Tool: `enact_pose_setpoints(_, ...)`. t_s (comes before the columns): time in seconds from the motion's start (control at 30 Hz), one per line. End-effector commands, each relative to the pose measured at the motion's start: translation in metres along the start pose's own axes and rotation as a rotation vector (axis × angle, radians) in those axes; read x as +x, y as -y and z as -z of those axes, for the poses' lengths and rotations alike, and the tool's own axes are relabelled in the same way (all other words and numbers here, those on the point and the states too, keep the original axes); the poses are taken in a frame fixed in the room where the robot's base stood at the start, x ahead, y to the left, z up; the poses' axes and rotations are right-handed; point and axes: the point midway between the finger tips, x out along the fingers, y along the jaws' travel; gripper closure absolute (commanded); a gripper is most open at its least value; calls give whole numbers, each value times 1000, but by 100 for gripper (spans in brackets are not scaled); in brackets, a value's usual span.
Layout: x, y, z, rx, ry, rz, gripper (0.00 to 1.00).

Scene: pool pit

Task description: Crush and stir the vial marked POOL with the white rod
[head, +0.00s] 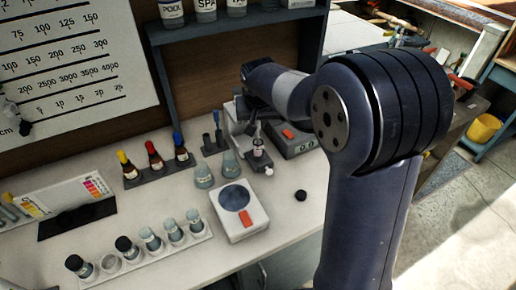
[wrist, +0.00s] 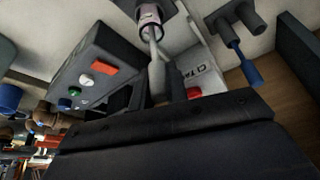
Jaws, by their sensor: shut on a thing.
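My gripper (wrist: 172,98) is shut on a pale rod (wrist: 156,62), which points away from it toward a small vial. The vial (wrist: 149,17) has a pinkish label and sits at the top of the wrist view. The rod's far end meets the vial's mouth; I cannot tell how deep it goes in. In the head view the vial (head: 258,148) stands upright at the back of the bench, below the end of my arm. Its label is too small to read. The gripper's fingers are mostly hidden in the head view.
A scale (head: 239,212), two beakers (head: 204,176) and a white rack (head: 187,245) of vials lie nearer. A black cap (head: 300,195) lies on the bench.

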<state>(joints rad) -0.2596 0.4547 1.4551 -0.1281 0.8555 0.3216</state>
Motion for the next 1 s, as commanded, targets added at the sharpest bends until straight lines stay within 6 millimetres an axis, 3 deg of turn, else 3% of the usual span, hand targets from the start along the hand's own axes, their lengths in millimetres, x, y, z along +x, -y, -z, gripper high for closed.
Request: enact_pose_setpoints(1.0,-52,0,22,0,0,0,100)
